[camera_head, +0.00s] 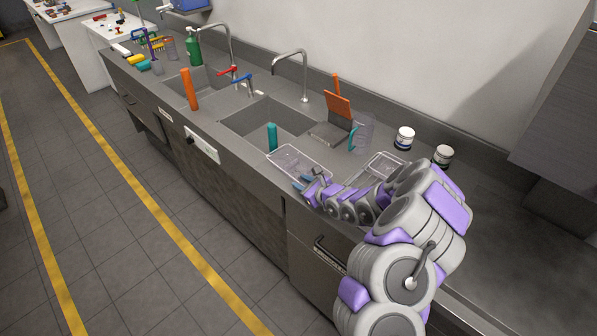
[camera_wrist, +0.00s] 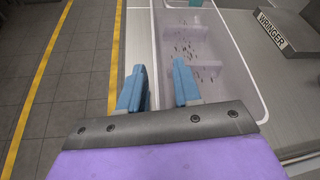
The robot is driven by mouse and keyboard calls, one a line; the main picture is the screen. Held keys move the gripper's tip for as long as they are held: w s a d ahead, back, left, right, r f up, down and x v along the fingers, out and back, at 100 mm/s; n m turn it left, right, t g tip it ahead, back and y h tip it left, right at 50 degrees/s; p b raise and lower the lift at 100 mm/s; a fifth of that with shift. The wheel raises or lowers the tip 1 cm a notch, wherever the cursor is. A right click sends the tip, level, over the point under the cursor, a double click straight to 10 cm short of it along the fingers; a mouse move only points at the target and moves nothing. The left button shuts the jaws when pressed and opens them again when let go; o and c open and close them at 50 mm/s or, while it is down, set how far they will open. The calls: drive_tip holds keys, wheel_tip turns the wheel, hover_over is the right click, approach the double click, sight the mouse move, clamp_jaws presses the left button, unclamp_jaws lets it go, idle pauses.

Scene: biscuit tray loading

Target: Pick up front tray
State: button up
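A clear tray (camera_head: 291,152) with a pale rim sits on the grey counter near its front edge, just beyond my gripper (camera_head: 304,184). In the wrist view the tray (camera_wrist: 225,95) is translucent with small dark specks inside. My gripper (camera_wrist: 158,88) is open, its two blue fingers apart with nothing gripped. The left finger shows outside the tray's left rim and the right finger over its inside; contact cannot be told. A second clear tray (camera_head: 386,157) lies to the right, partly hidden by my arm.
A wringer (camera_head: 331,132) with an orange part and a clear pitcher (camera_head: 363,131) stand behind the trays. Two white jars (camera_head: 404,138) (camera_head: 442,155) stand to the right. A teal cylinder (camera_head: 272,136) stands near the sink (camera_head: 250,122). An orange cylinder (camera_head: 189,89) is farther left.

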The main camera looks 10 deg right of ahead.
clamp_jaws()
drive_tip(key=shift+r, duration=0.15)
idle(0.4)
